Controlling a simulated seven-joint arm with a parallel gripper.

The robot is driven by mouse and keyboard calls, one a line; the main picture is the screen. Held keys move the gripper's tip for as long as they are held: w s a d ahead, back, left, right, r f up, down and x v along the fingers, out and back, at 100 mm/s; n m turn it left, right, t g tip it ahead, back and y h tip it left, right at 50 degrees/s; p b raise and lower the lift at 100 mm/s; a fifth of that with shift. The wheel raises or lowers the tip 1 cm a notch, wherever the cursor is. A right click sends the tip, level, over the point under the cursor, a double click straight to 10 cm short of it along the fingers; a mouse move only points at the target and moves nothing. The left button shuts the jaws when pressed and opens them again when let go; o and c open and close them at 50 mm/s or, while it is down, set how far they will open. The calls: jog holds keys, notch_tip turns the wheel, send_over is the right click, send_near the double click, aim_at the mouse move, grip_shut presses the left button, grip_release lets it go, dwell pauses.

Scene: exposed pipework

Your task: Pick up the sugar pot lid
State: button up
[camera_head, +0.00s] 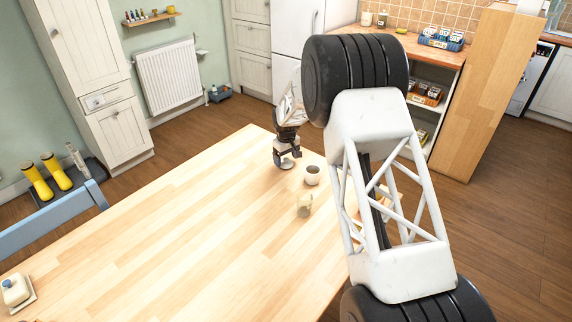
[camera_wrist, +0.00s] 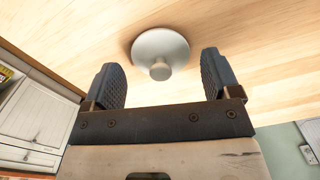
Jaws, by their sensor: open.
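The sugar pot lid, a pale grey-white disc with a round knob (camera_wrist: 160,48), lies on the wooden table in the wrist view. Its knob points toward the camera, between the lines of my two dark ribbed fingers. My gripper (camera_wrist: 161,68) is open and empty, with a finger to either side and the lid just beyond the tips. In the head view my gripper (camera_head: 286,158) is low over the far part of the table, and the lid (camera_head: 286,164) shows small beneath it, partly hidden. A small pale pot (camera_head: 312,175) with a dark open top stands just to the right.
A cream cup or jug (camera_head: 304,206) stands nearer on the table (camera_head: 190,240). A blue chair (camera_head: 55,220) is at the left edge. The table's middle is clear. My arm hides its right side.

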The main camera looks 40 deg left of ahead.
jog(key=shift+f, duration=0.5)
jog(key=shift+c, duration=0.5)
jog(key=c, duration=0.9)
